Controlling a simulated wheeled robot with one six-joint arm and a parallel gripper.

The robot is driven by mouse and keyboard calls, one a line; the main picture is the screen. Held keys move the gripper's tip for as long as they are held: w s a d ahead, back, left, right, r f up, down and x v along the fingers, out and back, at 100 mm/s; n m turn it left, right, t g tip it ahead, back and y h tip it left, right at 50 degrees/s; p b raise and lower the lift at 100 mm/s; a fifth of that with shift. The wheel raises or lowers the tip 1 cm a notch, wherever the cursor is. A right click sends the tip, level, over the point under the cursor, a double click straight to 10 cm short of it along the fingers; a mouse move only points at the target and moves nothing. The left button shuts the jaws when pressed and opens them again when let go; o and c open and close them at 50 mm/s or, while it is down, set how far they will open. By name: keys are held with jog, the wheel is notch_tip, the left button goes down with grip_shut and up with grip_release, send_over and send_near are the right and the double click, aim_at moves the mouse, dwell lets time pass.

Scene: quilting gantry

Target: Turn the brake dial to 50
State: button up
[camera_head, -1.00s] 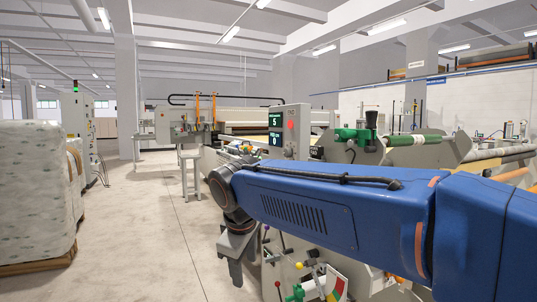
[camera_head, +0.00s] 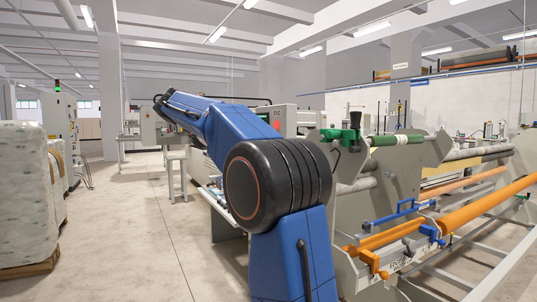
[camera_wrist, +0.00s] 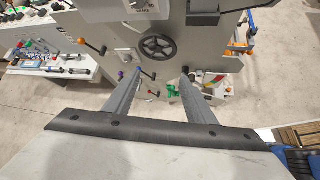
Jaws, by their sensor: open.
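In the wrist view my gripper (camera_wrist: 161,71) is open, with its two fingers apart and nothing between them. Beyond the fingertips is a machine's grey side panel with a black spoked handwheel (camera_wrist: 158,47). Above the handwheel, a light grey box (camera_wrist: 120,10) carries small lettering and a round part cut off by the top edge. This may be the brake dial, but its setting cannot be read. In the head view my blue arm hides much of the machine, and my gripper does not show.
An orange-knobbed lever (camera_wrist: 82,42) and a red-green-yellow plate (camera_wrist: 214,78) flank the handwheel. In the head view, orange rollers (camera_head: 490,204) and a green-ended roller (camera_head: 395,140) lie at right. Wrapped bales (camera_head: 25,195) stand at left, beside a clear floor aisle.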

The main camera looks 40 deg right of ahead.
jog(key=w+d+r+n+g+h, duration=0.3)
jog(key=w+d+r+g, duration=0.2)
jog(key=w+d, duration=0.4)
jog(key=x, duration=1.6)
jog(key=shift+w+f, duration=0.2)
jog(key=shift+f, duration=0.15)
jog(key=shift+d, duration=0.1)
jog(key=shift+c, duration=0.3)
jog(key=c, duration=1)
